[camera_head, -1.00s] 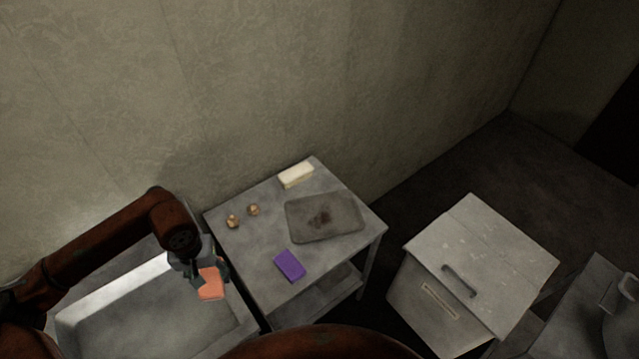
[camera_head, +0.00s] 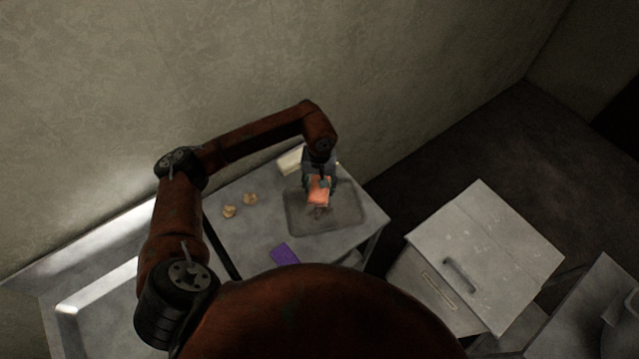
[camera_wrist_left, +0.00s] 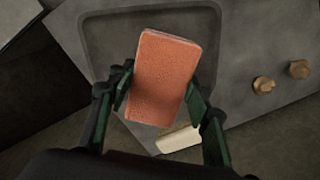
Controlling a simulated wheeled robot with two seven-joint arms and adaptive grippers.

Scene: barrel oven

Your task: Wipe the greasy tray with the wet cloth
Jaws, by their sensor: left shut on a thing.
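An orange-pink block-like cloth (camera_head: 319,190) is held between the fingers of my left gripper (camera_head: 318,182), which is shut on it. The cloth also shows large in the left wrist view (camera_wrist_left: 163,77), with the left gripper's fingers (camera_wrist_left: 158,105) on both sides of it. The grey tray (camera_head: 345,214) lies on the metal table, with a dark brown stain (camera_head: 318,212) near its middle. The cloth is over the tray; I cannot tell whether it touches. My right gripper is not in view.
The metal table (camera_head: 240,240) also holds two small brown knobs (camera_head: 240,205), a purple block (camera_head: 285,254) and a cream block (camera_head: 291,160), partly behind my gripper. A sink basin (camera_head: 90,310) stands left, and a lidded box (camera_head: 480,250) stands right.

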